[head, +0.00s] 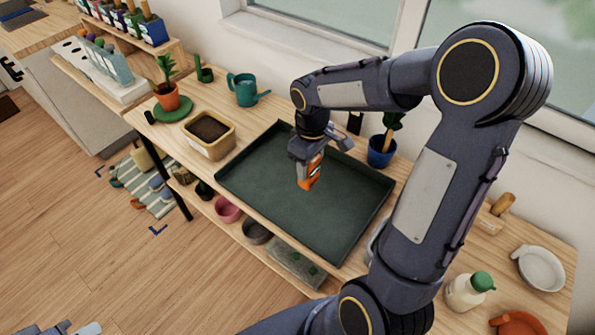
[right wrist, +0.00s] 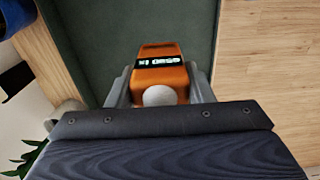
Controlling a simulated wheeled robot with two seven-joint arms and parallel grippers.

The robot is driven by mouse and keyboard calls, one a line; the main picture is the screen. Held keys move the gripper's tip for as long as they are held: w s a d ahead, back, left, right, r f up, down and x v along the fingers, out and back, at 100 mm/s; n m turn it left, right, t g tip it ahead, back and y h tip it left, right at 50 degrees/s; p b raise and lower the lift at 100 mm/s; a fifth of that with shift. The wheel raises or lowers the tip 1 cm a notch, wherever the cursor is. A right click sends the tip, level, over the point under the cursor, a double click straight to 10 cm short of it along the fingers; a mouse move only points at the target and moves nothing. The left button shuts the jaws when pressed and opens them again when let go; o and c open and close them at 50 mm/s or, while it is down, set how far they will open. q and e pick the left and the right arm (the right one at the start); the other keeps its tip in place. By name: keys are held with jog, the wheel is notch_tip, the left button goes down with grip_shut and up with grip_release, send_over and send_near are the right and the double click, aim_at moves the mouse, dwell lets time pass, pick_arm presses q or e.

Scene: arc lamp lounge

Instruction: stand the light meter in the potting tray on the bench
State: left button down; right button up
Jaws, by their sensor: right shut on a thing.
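The light meter (head: 311,174) is orange with a dark display, upright over the middle of the dark green potting tray (head: 345,245) on the bench. My right gripper (head: 310,158) reaches down from above and is shut on the meter's upper part. In the right wrist view the meter (right wrist: 160,72) sits between the two fingers, its lit display and a pale round dome showing. The tray's green floor (right wrist: 110,40) is behind it. I cannot tell whether the meter's base touches the tray floor. My left gripper (head: 72,328) shows only partly at the bottom left corner, away from the bench.
Left of the tray are a soil-filled planter (head: 208,135), a potted plant (head: 168,93) and a teal watering can (head: 243,90). A blue pot (head: 381,151) stands behind the tray. A green-capped bottle (head: 468,291) and a white dish (head: 538,268) are at the right. The tray floor around the meter is clear.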

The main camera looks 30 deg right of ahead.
jog(key=shift+w+a+f+p, duration=0.15)
jog(key=shift+w+f, duration=0.65)
jog(key=shift+f, duration=0.65)
jog(key=shift+w+a+f+p, duration=0.15)
jog(key=shift+w+f, duration=0.6)
jog(key=shift+f, duration=0.75)
jog(key=shift+w+a+f+p, duration=0.15)
jog(key=shift+w+f, duration=0.65)
jog(key=shift+f, duration=0.65)
jog(key=shift+f, duration=0.25)
jog(key=o, duration=1)
jog(key=shift+r, duration=0.1)
jog(key=shift+o, duration=0.3)
